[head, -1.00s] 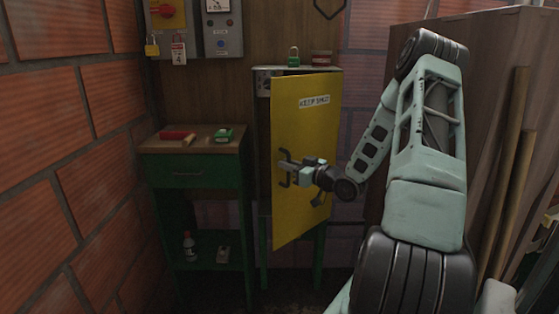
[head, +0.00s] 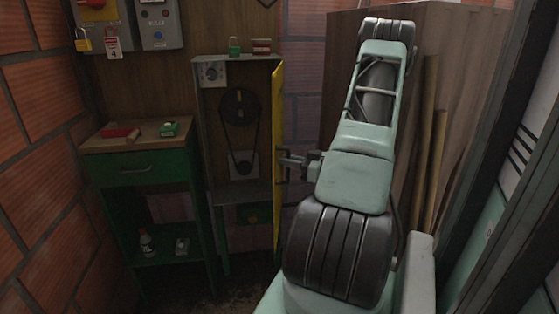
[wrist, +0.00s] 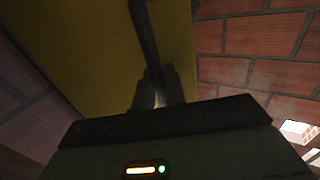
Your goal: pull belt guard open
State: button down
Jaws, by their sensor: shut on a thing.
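The yellow belt guard (head: 278,140) is a hinged door on the right side of a grey cabinet (head: 208,130). In the head view it stands wide open and shows nearly edge-on. Inside the cabinet a dark pulley (head: 238,108) with a belt running down from it is in plain sight. My gripper (head: 288,162) is at the guard's outer face, shut on the dark handle. In the wrist view the handle (wrist: 145,35) runs up the yellow face (wrist: 85,45) from between my fingers (wrist: 156,88).
A green workbench (head: 134,148) with a red item and a green box on top stands left of the cabinet. A green padlock (head: 234,46) sits on the cabinet's top. Wall control boxes (head: 157,22) hang at upper left. Wooden panels and poles (head: 432,140) are at the right.

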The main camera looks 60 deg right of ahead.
jog(key=shift+s+d, duration=0.1)
jog(key=shift+d, duration=0.15)
jog(key=c, duration=1.5)
grip_release()
jog(key=shift+c, duration=0.2)
jog(key=shift+r, duration=0.1)
send_near(276, 127)
jog(key=w, duration=0.5)
jog(key=shift+w+a+r+p, duration=0.1)
jog(key=shift+w+a+p, duration=0.15)
jog(key=shift+p, duration=0.15)
jog(key=shift+o, duration=0.4)
